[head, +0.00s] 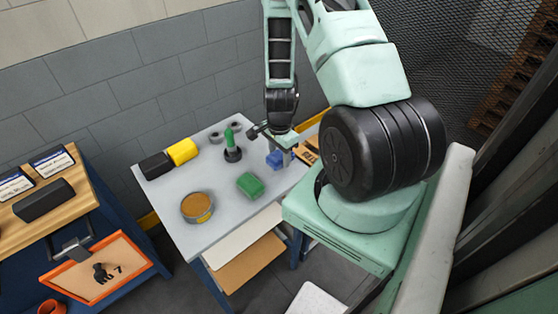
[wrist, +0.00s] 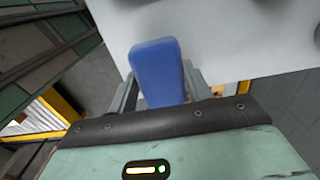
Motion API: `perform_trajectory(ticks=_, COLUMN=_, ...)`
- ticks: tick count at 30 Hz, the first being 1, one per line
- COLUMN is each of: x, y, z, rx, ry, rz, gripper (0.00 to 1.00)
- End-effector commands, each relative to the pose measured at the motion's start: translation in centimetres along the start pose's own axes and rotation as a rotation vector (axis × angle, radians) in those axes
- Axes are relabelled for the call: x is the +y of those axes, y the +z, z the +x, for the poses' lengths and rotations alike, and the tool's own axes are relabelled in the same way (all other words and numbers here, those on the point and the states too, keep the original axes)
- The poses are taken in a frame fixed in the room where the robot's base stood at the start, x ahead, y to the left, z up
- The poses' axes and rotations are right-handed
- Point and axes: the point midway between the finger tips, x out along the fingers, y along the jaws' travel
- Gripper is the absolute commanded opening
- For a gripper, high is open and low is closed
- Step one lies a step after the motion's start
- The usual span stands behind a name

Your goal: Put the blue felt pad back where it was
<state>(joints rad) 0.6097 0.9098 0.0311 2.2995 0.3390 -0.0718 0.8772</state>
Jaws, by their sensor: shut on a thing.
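The blue felt pad (head: 275,159) is at the right side of the grey table, just below my gripper (head: 273,142). In the wrist view the blue pad (wrist: 158,70) stands out between the two fingers of my gripper (wrist: 160,88), which is shut on it. The pad's far end overlaps the pale table top in that view. I cannot tell whether the pad touches the table or hangs a little above it. Its near end is hidden by the gripper body.
The grey table (head: 215,175) also carries a green block (head: 250,185), a round brown-topped tin (head: 197,208), a green-handled piece (head: 232,147), a yellow block (head: 182,151) and a black block (head: 155,166). A wooden workbench (head: 70,211) stands left. Table surface around the tin is clear.

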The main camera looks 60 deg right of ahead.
Motion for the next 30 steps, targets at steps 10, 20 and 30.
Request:
perform_trajectory(ticks=10, x=0.1, y=0.1, z=3.4, rx=-0.002, ry=0.002, rz=0.001, gripper=0.25)
perform_trajectory(ticks=20, x=0.1, y=0.0, z=3.7, rx=-0.001, ry=0.000, rz=0.000, gripper=0.52)
perform_trajectory(ticks=30, x=0.1, y=0.0, z=3.6, rx=-0.001, ry=0.001, rz=0.000, gripper=0.71)
